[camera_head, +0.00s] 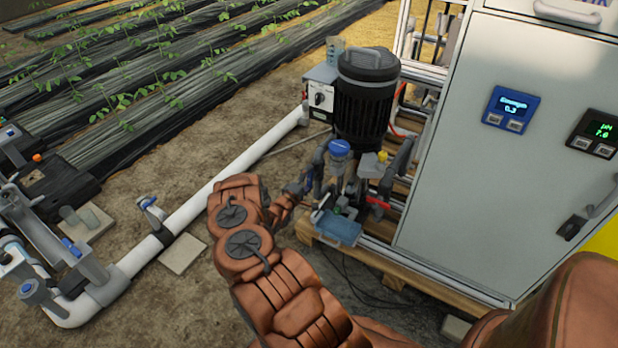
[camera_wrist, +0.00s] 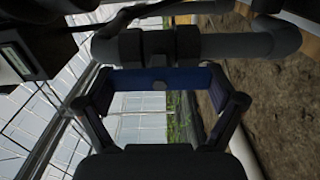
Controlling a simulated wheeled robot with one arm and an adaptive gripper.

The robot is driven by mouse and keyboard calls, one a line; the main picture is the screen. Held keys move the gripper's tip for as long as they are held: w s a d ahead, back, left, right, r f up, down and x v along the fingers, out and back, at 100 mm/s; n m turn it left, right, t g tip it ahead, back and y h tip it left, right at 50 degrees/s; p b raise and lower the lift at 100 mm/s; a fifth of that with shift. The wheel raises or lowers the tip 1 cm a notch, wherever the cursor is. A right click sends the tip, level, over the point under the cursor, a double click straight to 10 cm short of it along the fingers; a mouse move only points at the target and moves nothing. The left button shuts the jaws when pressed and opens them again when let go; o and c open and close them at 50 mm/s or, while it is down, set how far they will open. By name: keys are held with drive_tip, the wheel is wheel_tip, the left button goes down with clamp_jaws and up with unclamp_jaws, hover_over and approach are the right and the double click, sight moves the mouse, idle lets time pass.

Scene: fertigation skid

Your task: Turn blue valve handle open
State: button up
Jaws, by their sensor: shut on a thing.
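In the wrist view, the blue valve handle (camera_wrist: 180,77) lies across the picture, close against a dark pipe fitting. My gripper (camera_wrist: 160,82) has one finger at each end of the handle and is shut on it. In the head view, my gripper (camera_head: 300,188) is beside the pump's pipework, left of and below the black pump. The handle in its grasp is too small and covered to make out clearly there. The handle's exact turn angle cannot be told.
The dark pipe (camera_wrist: 255,42) bends at the right. The black pump (camera_head: 363,105) and grey cabinet (camera_head: 510,180) stand on a wooden pallet (camera_head: 440,278). A blue-capped part (camera_head: 339,147) is close to my gripper. A white pipe (camera_head: 235,180) runs along the soil at left.

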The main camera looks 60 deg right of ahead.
idle(0.5)
drive_tip(key=o, duration=0.8)
drive_tip(key=a, duration=1.2)
drive_tip(key=shift+s, duration=0.25)
